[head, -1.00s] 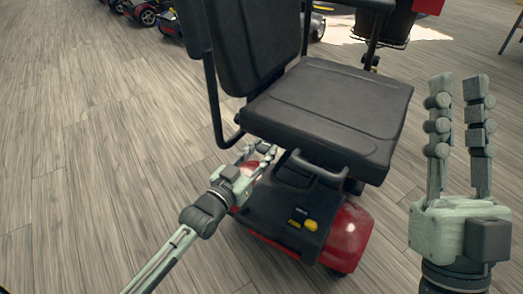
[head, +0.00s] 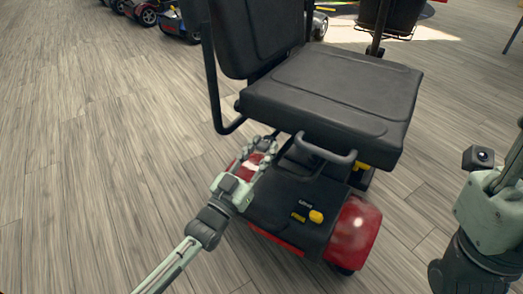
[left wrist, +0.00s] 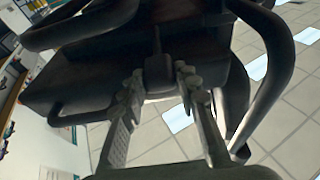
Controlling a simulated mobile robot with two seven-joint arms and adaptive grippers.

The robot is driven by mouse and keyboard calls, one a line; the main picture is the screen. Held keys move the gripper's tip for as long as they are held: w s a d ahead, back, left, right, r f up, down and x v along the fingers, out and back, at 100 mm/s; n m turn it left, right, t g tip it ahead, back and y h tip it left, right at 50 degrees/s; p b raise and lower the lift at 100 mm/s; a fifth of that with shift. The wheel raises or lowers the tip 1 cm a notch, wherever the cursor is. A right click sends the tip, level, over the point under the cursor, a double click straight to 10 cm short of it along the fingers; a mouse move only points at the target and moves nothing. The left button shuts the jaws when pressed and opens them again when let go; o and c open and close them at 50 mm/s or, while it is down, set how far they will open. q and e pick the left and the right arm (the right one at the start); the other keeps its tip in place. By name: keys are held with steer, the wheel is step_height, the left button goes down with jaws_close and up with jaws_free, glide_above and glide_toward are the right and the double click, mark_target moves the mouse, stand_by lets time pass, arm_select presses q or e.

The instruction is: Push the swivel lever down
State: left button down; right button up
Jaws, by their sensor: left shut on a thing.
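The scooter has a black padded seat (head: 330,95) above a red and black rear body (head: 355,235). My left gripper (head: 262,153) reaches under the seat's near left edge. In the left wrist view, a short dark lever (left wrist: 158,70) hangs below the seat underside, between the fingertips of my left gripper (left wrist: 161,82); it appears to be the swivel lever. The gripper is shut on it. In the head view the seat hides the lever. My right gripper (head: 515,160) is at the right edge, away from the scooter, with its fingers mostly cut off.
A black looped handle (head: 325,151) sits below the seat's front edge, near my left gripper. A black armrest bar (head: 214,95) runs down the seat's left side. Other scooters (head: 150,14) stand far back. The wood floor (head: 90,150) at left is clear.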

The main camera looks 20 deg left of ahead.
arm_select(q)
steer(key=shift+w+f, duration=0.15)
steer(key=shift+f, duration=1.6)
steer(key=c, duration=1.2)
jaws_free()
steer(key=shift+f, duration=0.1)
steer(key=shift+o, duration=0.4)
steer(key=shift+r, duration=0.25)
step_height(320, 180, up, 10)
steer(key=shift+f, duration=0.1)
steer(key=shift+d, duration=0.1)
